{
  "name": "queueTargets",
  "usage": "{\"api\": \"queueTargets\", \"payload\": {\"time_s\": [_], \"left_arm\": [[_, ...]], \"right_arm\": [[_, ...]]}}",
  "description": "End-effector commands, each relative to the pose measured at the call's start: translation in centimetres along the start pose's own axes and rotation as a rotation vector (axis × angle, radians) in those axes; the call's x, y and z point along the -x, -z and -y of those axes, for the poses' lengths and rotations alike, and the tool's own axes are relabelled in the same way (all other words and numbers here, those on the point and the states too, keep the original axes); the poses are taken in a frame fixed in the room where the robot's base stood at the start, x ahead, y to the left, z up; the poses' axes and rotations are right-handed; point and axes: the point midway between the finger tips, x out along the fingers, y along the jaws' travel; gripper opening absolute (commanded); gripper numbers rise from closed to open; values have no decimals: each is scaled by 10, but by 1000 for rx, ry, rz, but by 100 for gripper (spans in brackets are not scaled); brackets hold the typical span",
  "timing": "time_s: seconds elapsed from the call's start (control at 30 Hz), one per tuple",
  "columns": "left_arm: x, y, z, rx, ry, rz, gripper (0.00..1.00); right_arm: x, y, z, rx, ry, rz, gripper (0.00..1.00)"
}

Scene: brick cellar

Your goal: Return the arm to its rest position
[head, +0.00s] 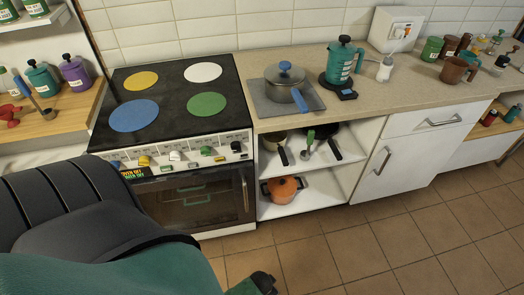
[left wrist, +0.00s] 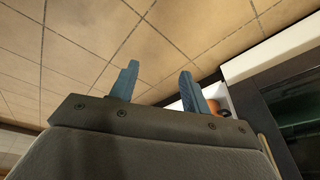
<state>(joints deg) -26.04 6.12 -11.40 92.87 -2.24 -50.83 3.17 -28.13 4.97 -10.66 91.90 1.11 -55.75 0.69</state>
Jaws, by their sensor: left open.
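My left arm (head: 90,215), with dark grey and green links, fills the lower left of the head view. Its gripper fingers cannot be made out there. In the left wrist view my left gripper (left wrist: 156,84) shows two blue fingers spread apart, with nothing between them but tiled floor behind. A small green and dark part of mine (head: 262,283) shows at the bottom edge of the head view. My right gripper is not in view.
The stove (head: 175,105) with its oven door (head: 200,198) stands close beyond my left arm. An open shelf holds an orange pot (head: 283,188). The counter (head: 390,85) carries a grey pot (head: 284,82) and a teal press (head: 343,62). The tiled floor (head: 400,240) at right is clear.

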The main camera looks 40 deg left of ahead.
Motion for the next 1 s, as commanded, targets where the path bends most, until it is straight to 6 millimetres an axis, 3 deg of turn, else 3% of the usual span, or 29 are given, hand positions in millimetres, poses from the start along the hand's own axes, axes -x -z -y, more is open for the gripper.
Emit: {"api": "queueTargets", "payload": {"time_s": [0.03,0.1,0.2,1.0], "left_arm": [[-2,-21,-7,8,-19,49,47],[-4,-42,-14,12,-40,99,47],[-4,-55,-20,16,-57,133,47],[-4,-56,-21,16,-58,137,47]], "right_arm": [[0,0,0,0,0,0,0],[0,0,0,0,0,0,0],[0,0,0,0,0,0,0],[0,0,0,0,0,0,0]]}}
